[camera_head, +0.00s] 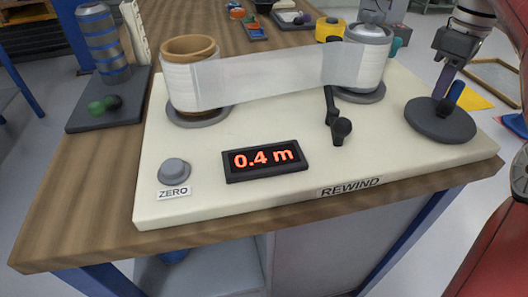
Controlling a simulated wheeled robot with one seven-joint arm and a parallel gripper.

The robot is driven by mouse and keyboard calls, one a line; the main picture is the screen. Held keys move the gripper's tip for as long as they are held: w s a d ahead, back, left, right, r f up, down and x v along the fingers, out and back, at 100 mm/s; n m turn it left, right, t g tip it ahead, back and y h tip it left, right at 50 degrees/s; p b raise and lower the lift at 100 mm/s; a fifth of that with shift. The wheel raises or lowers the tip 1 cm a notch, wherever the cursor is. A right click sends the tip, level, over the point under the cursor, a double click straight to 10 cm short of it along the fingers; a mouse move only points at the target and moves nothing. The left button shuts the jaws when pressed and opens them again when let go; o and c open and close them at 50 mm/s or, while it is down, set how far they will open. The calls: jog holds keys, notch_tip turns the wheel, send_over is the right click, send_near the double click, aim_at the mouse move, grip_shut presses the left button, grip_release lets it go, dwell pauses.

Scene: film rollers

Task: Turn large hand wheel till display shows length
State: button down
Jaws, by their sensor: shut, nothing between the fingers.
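A dark grey round disk (432,124) with a small black knob lies flat at the right end of the cream rewind board; it looks like the large hand wheel. My gripper (449,94) comes down from the upper right, shut and empty, with its fingertips at the knob. Whether they touch it I cannot tell. The display (265,160) reads "0.4 m" in red. A translucent film (275,76) spans from the left roller (190,88) to the right roller (369,62).
A grey ZERO button (173,171) sits at the board's front left. A blue-grey cylinder (103,45) stands on a dark base at the left. A yellow item (329,29) is behind the right roller. Small coloured parts lie farther back on the wooden table (85,200).

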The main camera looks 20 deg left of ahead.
jog(key=shift+w+a, duration=0.15)
jog(key=shift+a, duration=0.75)
jog(key=shift+w+a, duration=0.2)
jog(key=shift+a, duration=0.85)
jog(key=shift+a, duration=0.1)
jog(key=shift+w+a, duration=0.15)
jog(key=shift+a, duration=0.85)
jog(key=shift+c, duration=2)
grip_release()
